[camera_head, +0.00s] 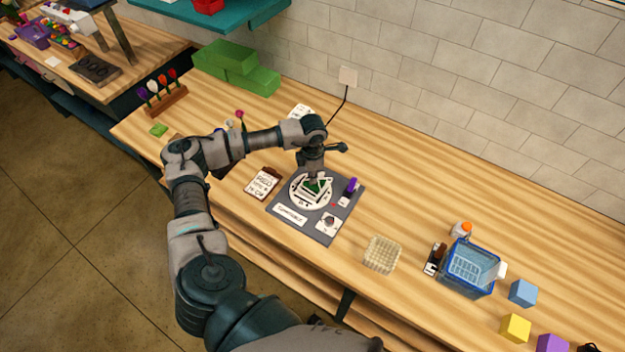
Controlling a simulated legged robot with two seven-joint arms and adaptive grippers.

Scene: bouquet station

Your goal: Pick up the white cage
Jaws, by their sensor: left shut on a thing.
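The white cage (327,188) is a small white frame around a green block (306,193), on a round white turntable (297,202) set in a grey board (317,237). My left gripper (314,182) reaches down from above and is shut on the cage. Its fingers hide part of the cage and block, and I cannot tell whether the cage is clear of the turntable. My right gripper is out of view.
A cream mesh basket (382,255) stands right of the board, and a blue basket (468,268) farther right. A clipboard (262,184) lies left of the board. Green blocks (236,67) sit at the back left. Wood between board and wall is mostly clear.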

